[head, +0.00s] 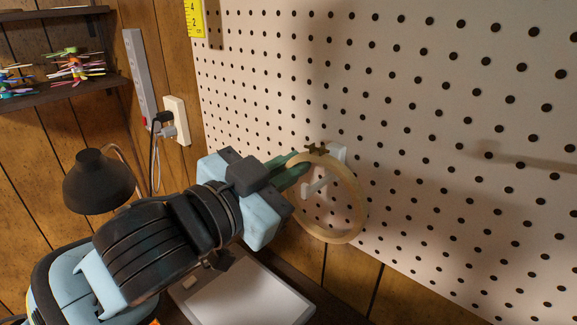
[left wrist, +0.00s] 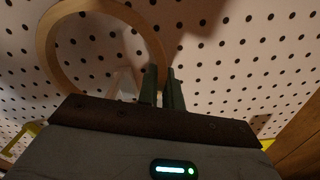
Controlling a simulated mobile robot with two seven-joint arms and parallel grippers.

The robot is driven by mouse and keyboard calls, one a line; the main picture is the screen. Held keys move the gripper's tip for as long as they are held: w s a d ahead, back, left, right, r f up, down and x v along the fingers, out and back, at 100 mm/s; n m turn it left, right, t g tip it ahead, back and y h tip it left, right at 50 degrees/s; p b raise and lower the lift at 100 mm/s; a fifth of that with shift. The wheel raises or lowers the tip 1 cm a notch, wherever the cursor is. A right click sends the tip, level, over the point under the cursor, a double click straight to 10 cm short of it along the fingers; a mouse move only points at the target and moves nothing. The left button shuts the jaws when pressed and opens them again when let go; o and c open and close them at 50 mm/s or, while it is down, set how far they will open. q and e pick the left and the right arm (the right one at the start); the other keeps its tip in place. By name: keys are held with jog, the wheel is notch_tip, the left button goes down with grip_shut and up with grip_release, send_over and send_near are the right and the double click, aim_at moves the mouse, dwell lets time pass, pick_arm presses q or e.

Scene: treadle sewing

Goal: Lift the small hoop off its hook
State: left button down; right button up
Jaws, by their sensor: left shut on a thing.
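The small hoop (head: 335,238) is a pale wooden ring with a dark metal screw clasp at its top, in front of the pegboard in the head view. My left gripper (head: 297,167) has its green fingers shut on the upper left of its rim. The white hook (head: 317,187) shows through the ring's opening, with its upper part behind the rim. I cannot tell whether the hoop rests on the hook. In the left wrist view the hoop (left wrist: 47,45) curves down to the fingers (left wrist: 163,85), and the pale hook (left wrist: 123,82) shows behind. My right gripper is not in view.
The white pegboard (head: 450,120) fills the right side, mostly bare. A black lamp (head: 97,182) stands at left, near a power strip (head: 138,75) and outlet plate (head: 178,118). A pale flat panel (head: 245,295) lies below my left arm. A shelf (head: 70,88) holds coloured thread.

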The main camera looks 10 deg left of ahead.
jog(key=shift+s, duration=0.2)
